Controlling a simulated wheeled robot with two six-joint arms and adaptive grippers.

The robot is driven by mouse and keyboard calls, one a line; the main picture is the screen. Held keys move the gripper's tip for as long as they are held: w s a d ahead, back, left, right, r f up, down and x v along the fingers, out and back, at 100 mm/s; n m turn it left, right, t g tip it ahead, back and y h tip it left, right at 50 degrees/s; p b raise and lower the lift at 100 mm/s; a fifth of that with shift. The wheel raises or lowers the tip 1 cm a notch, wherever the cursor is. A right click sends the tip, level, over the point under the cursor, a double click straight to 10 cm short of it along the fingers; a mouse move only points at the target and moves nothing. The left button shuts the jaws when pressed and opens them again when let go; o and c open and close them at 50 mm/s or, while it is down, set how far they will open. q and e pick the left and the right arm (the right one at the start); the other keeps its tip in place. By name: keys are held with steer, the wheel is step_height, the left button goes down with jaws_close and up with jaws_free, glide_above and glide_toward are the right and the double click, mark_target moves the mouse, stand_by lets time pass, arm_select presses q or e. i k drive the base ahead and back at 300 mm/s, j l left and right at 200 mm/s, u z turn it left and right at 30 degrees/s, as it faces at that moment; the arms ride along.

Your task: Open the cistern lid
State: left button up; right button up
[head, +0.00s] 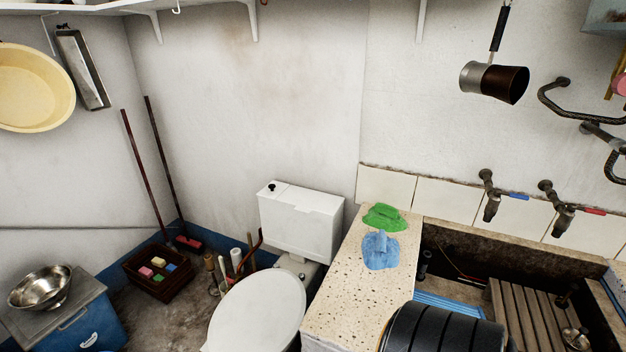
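The white cistern (298,228) stands against the back wall, behind the toilet and left of the stone counter. Its white lid (310,197) lies flat on top and looks shut, with a lip along the front edge. A small black knob (271,186) sits at the left end of the cistern top. The toilet's white seat cover (258,312) is down in front of the cistern. Neither of my grippers shows in the head view. The inside of the cistern is hidden.
A speckled stone counter (338,285) beside the cistern bears a green cloth (384,217) and a blue cloth (380,250). The trough (450,240) lies to the right under two taps. Brush handles (250,250) stand left of the cistern. The wall above it is clear.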

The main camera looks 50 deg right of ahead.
mark_target(306, 201)
steer(key=i+j+z, duration=0.2)
steer(key=i+z, duration=0.2)
steer(key=i+j+z, duration=0.6)
steer(key=j+z, duration=0.15)
steer(key=i+j+z, duration=0.2)
steer(key=j+z, duration=0.15)
steer(key=j, duration=0.1)
